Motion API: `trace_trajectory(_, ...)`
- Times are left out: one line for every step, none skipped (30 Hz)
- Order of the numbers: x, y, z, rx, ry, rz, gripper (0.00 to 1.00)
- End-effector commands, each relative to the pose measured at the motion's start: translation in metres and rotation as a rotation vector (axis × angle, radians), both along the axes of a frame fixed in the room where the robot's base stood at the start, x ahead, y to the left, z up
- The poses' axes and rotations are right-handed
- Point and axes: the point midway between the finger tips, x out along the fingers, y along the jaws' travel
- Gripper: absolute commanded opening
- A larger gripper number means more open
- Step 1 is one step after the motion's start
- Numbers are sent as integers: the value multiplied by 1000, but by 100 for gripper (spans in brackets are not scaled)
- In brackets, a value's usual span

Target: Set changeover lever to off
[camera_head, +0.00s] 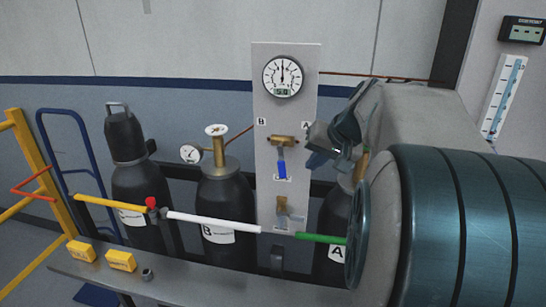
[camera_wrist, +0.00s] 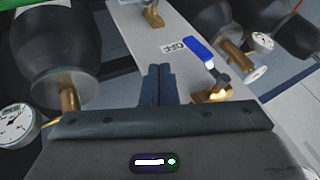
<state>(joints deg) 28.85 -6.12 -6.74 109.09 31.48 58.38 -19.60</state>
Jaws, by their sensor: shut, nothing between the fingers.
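The changeover lever (camera_head: 282,168) has a blue handle on a brass valve (camera_head: 284,140) on the pale panel (camera_head: 268,100). In the head view it hangs nearly straight down, its tip close to a small label. In the wrist view the blue lever (camera_wrist: 198,51) has its tip beside the label reading OFF (camera_wrist: 173,47). My gripper (camera_head: 314,160) is right of the lever in the head view. In the wrist view my gripper (camera_wrist: 157,70) has its fingers together, empty, left of the lever with a visible gap. Contact with the panel cannot be told.
Letters B (camera_head: 261,122) and A (camera_head: 305,125) flank the valve. A gauge (camera_head: 283,76) sits above; a second brass valve (camera_head: 283,203) sits below. Dark cylinders stand either side, one with a brass regulator (camera_head: 217,145).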

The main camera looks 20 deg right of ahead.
Motion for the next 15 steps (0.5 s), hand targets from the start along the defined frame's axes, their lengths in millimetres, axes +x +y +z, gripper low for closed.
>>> trace_trajectory(5,2,-9,2,4,1,0)
trace_trajectory(8,3,-13,2,4,2,0)
trace_trajectory(12,11,-10,0,1,5,0)
trace_trajectory(15,15,-10,0,1,5,0)
trace_trajectory(17,19,-11,0,1,5,0)
trace_trajectory(20,23,-12,-1,1,3,0)
trace_trajectory(22,25,-12,0,1,2,0)
trace_trajectory(23,28,-13,-1,1,3,0)
trace_trajectory(25,30,-13,-1,0,3,0)
trace_trajectory(26,32,-14,-1,0,3,0)
trace_trajectory(27,33,-14,-1,1,2,0)
trace_trajectory(28,34,-14,-1,0,0,0)
trace_trajectory(28,35,-15,-1,1,1,0)
trace_trajectory(29,35,-15,0,1,0,0)
trace_trajectory(29,35,-15,-1,1,0,0)
